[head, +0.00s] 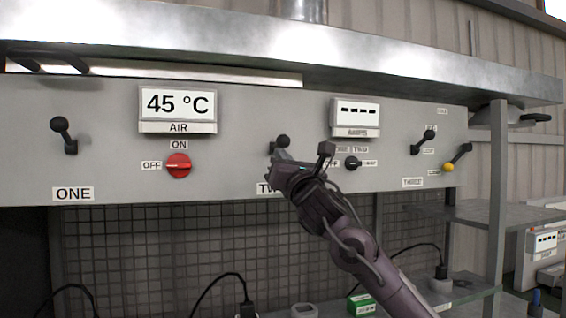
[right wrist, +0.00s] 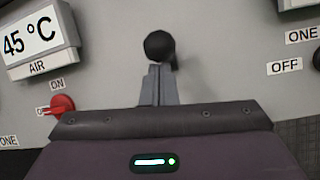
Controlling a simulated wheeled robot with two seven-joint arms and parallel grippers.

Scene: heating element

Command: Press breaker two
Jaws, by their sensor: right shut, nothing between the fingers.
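Breaker two is a black lever with a ball knob (head: 282,141) on the grey panel (head: 232,110), above the partly hidden label "TWO" (head: 264,188). My right gripper (head: 279,158) is shut and empty, just below the knob. In the right wrist view the closed fingertips (right wrist: 158,72) reach up to the ball knob (right wrist: 159,46) and overlap its lower edge; I cannot tell whether they touch. The lever's base is hidden behind my gripper. The knob stands up from the panel. My left gripper is not in view.
Breaker one (head: 63,134) is at the left and breaker three (head: 424,141) at the right. A red knob (head: 179,166) sits below the 45 °C display (head: 178,104). A black selector knob (head: 353,163) is close to my right wrist. A metal shelf (head: 300,55) overhangs the panel.

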